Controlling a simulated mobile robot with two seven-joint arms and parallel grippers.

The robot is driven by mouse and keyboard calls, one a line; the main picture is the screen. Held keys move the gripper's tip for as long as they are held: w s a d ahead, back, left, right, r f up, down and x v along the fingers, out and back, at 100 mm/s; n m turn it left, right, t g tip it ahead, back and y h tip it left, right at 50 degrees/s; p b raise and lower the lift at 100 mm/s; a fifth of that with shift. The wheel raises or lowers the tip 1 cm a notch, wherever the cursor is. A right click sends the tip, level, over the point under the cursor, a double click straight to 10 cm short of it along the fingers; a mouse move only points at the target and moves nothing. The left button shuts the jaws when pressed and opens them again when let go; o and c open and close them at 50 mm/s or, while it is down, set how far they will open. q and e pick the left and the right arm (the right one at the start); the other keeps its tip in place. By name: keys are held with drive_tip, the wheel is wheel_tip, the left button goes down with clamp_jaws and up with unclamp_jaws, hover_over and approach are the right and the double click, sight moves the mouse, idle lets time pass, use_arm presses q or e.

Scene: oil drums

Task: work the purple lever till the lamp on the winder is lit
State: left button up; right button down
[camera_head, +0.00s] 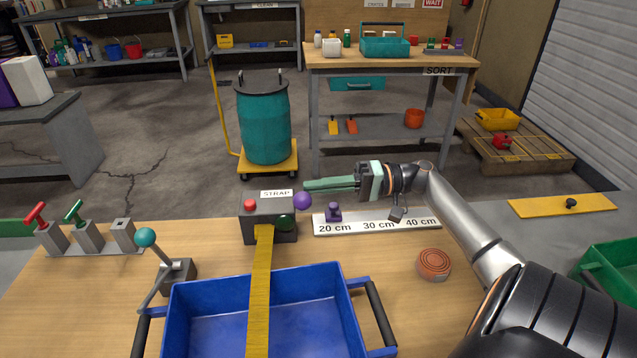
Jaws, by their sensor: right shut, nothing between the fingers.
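The winder (256,233) is a dark grey box labelled STRAP on the wooden table, with a yellow strap (260,290) running from its front. The purple lever's round knob (303,201) shows at its right side; its shaft is mostly hidden. A dark green dome (285,222) on the front looks like the lamp and appears unlit. A red knob (250,205) is at the top left. My right gripper (306,186) is shut and empty, pointing left, with its fingertips just above the purple knob in the picture; I cannot tell if they touch. My left gripper is not in view.
A blue crate (183,312) with dark handles stands in front, under the strap. A ruler (400,222) with a purple slider (334,213) lies right of the winder. A teal-knobbed lever (146,238) and red and green levers stand left. A red-brown disc (433,264) lies right.

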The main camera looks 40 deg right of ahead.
drive_tip(key=s+a+f+n+b, duration=0.2)
drive_tip(key=s+a+f+n, duration=0.1)
drive_tip(key=f, duration=0.2)
drive_tip(key=shift+s, duration=0.4)
idle(0.6)
drive_tip(key=shift+a, duration=0.15)
drive_tip(key=shift+s, duration=0.1)
drive_tip(key=v, duration=1.2)
drive_tip(key=shift+d+b, duration=0.25)
drive_tip(key=shift+b, duration=0.05)
drive_tip(key=shift+r, duration=0.1)
idle(0.4)
